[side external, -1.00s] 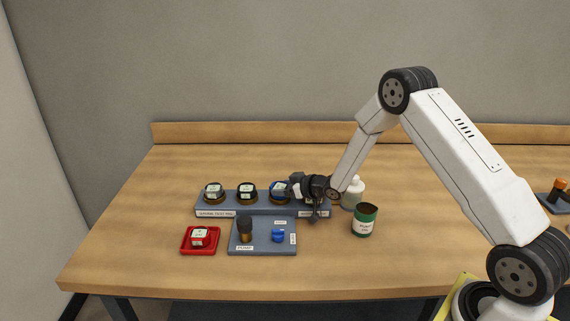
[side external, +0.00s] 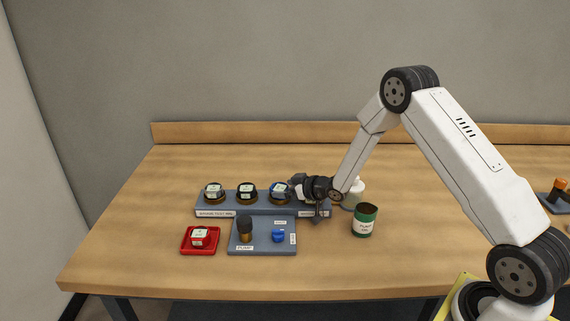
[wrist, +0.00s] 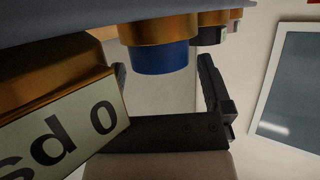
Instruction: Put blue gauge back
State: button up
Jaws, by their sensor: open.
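The blue gauge (side external: 279,189), dark blue with a pale label, stands third from the left on the grey gauge rack (side external: 230,211). My gripper (side external: 299,188) is open just to its right, over the rack's right end. In the wrist view a blue body under a brass collar (wrist: 160,60), seemingly the blue gauge, shows between or just beyond the open fingers (wrist: 165,80). No contact is clear. A brass-rimmed piece with a large label (wrist: 60,125) fills the left of that view, close to the camera. My gripper partly hides the rack's right end.
A green can (side external: 365,221) and white bottle (side external: 356,190) stand right.

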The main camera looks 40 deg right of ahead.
jog(key=shift+v, duration=3.55)
jog(key=s+a+r+g, duration=0.2)
jog(key=s+a+g, duration=0.1)
jog(key=s, duration=0.4)
jog(key=s+a+r+m+g+h, duration=0.1)
jog(key=s+a+g, duration=0.3)
jog(key=s, duration=0.4)
jog(key=s+a+r+m+g+h, duration=0.1)
jog(key=s+a+r+g, duration=0.1)
jog(key=s, duration=0.6)
jog(key=a+g, duration=0.1)
jog(key=a, duration=0.1)
jog(key=shift+a+r+g, duration=0.3)
jog(key=shift+r, duration=0.05)
jog(key=shift+w, duration=0.15)
